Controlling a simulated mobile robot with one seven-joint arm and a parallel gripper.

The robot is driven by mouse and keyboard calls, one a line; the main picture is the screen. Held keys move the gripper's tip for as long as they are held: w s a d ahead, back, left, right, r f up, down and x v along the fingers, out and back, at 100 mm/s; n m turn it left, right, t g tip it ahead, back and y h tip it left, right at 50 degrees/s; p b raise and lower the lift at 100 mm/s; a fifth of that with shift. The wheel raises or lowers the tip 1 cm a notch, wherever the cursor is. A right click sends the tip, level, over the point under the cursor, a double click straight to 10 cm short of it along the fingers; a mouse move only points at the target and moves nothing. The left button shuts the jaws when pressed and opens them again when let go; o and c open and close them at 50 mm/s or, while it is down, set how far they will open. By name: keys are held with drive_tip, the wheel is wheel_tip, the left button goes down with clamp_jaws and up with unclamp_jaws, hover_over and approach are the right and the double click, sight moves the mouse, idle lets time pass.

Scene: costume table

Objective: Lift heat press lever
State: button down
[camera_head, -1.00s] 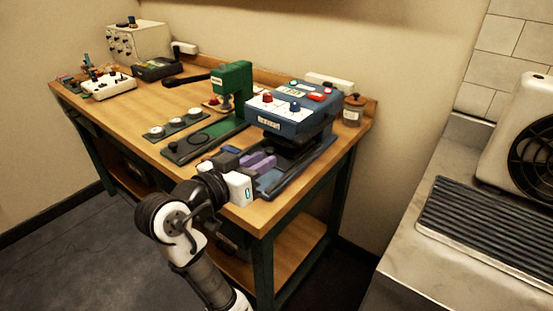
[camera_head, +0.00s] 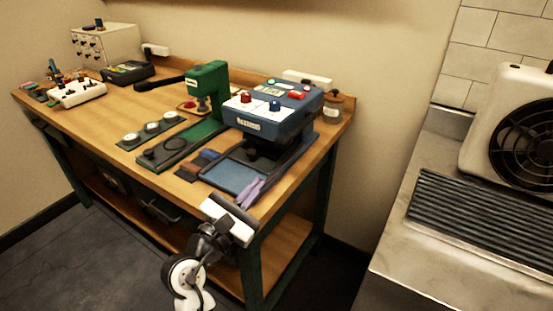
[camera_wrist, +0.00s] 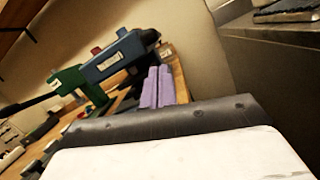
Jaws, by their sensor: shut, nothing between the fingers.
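The blue heat press (camera_head: 272,110) stands at the right end of the wooden table, its head raised over a flat blue base plate (camera_head: 235,176). Red and blue knobs sit on its head. It also shows in the wrist view (camera_wrist: 115,58). I cannot clearly make out its lever. My gripper (camera_head: 256,184) has lavender fingers, shut together and empty, at the near right corner of the base plate. In the wrist view the fingers (camera_wrist: 158,72) point up, right of and below the press head. They appear apart from the head; contact with the base is unclear.
A green press (camera_head: 207,84) with a black handle stands left of the heat press. A jar (camera_head: 333,108) stands at the back right. Small coloured blocks (camera_head: 198,165) lie left of the base plate. A grey counter with a fan unit (camera_head: 515,125) is at right.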

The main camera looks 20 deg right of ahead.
drive_tip(key=n, duration=0.3)
drive_tip(key=shift+f+n+t, duration=0.3)
drive_tip(key=shift+f, duration=0.1)
drive_tip(key=p+x, duration=0.2)
drive_tip(key=x, duration=0.8)
drive_tip(key=shift+w+r+p, duration=0.1)
drive_tip(key=shift+r+p, duration=0.1)
drive_tip(key=shift+p, duration=0.25)
